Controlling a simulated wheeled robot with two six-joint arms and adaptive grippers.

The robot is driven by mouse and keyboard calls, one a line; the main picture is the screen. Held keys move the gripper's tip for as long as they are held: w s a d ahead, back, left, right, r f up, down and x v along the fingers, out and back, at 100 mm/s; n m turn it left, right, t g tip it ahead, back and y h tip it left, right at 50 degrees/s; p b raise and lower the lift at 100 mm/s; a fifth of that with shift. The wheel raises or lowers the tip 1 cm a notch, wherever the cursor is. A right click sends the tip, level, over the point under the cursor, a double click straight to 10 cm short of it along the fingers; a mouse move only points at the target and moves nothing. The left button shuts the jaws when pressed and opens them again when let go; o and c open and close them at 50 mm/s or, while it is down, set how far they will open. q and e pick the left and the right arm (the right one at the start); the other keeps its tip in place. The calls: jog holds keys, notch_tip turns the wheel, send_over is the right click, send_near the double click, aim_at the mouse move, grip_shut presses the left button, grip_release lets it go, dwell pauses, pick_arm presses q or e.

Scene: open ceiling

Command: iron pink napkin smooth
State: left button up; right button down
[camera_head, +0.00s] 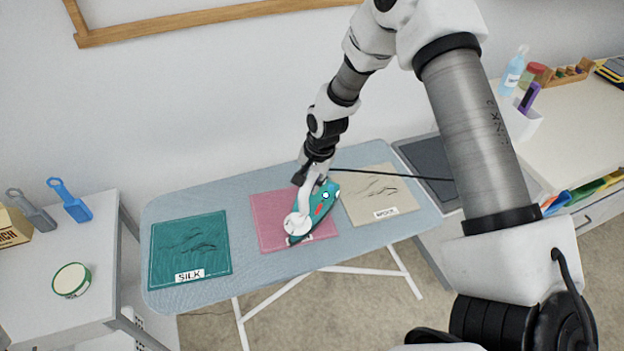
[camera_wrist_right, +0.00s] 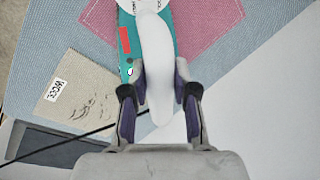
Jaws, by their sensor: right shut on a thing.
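The pink napkin (camera_head: 275,215) lies in the middle of the ironing board, partly hidden by the iron and my right arm. It also shows in the right wrist view (camera_wrist_right: 208,20). The teal and white iron (camera_head: 323,202) rests over the napkin's right part and edge. My right gripper (camera_head: 312,180) is shut on the iron's white handle, which shows between the fingers in the right wrist view (camera_wrist_right: 157,60). Whether the iron's sole touches the cloth is hidden. No wrinkles show on the visible pink part. My left gripper is not in view.
The ironing board (camera_head: 240,195) also bears a wrinkled teal cloth (camera_head: 165,258) labelled SILK at left and a wrinkled beige cloth (camera_head: 365,190) at right. A black cord (camera_head: 400,175) runs right from the iron. A side table (camera_head: 30,270) and a worktop (camera_head: 575,120) flank the board.

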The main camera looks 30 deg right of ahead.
jog(key=r+p, duration=0.2)
jog(key=r, duration=0.2)
jog(key=shift+d+p, duration=0.3)
jog(key=shift+p, duration=0.1)
jog(key=shift+r+p, duration=0.3)
jog(key=shift+r, duration=0.05)
jog(key=shift+w+a+r+p, duration=0.1)
jog(key=shift+a+r+p, duration=0.05)
jog(key=shift+r+p, duration=0.4)
jog(key=shift+a+r+p, duration=0.1)
jog(key=shift+r+p, duration=0.3)
jog(key=shift+r, duration=0.15)
jog(key=shift+d+r+p, duration=0.15)
jog(key=shift+r+p, duration=0.3)
jog(key=shift+r, duration=0.1)
